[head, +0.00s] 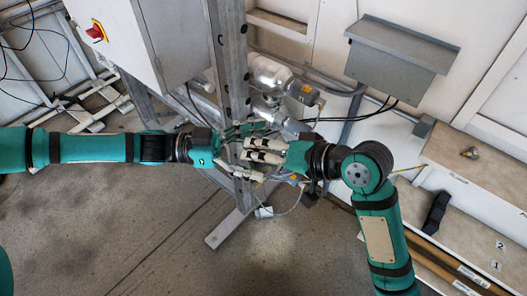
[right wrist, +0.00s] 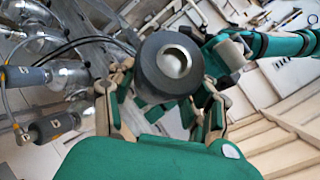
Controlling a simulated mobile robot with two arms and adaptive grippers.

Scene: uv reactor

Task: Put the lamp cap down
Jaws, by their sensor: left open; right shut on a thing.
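The lamp cap (right wrist: 167,66) is a dark grey round cap with a bright metal centre. It sits between the fingers of my right gripper (right wrist: 160,100) in the right wrist view. In the head view my right gripper (head: 262,152) is shut beside the metal post, and I cannot make the cap out there. My left gripper (head: 235,133) is open, just left of the right one and close to it. It also shows behind the cap in the right wrist view (right wrist: 228,55).
A silver reactor vessel (head: 268,74) stands behind the grippers by the upright metal post (head: 229,62). Capped tubes (right wrist: 52,125) with cables show at left in the wrist view.

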